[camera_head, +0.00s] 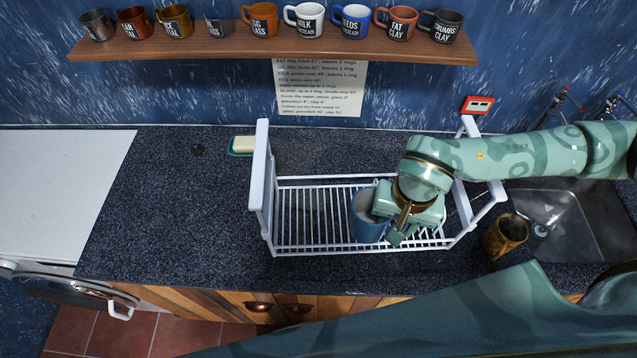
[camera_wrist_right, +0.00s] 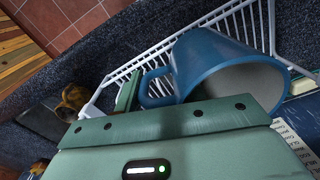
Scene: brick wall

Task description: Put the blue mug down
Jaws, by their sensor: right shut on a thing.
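The blue mug (camera_head: 367,226) is over the right half of the white wire rack (camera_head: 262,190), its mouth showing. My right gripper (camera_head: 396,222) reaches in from the right and is shut on the mug at its right side. In the right wrist view the blue mug (camera_wrist_right: 205,62) shows its pale inside and its handle, with a green finger beside the handle. The mug looks tilted there, with the rack slats behind it. I cannot tell whether its base touches the slats. My left gripper is not in view.
A brown mug (camera_head: 505,235) stands between the rack and the sink (camera_head: 575,215). Several mugs line the shelf (camera_head: 270,50) above. The rack's left half and the counter (camera_head: 180,210) left of it are clear.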

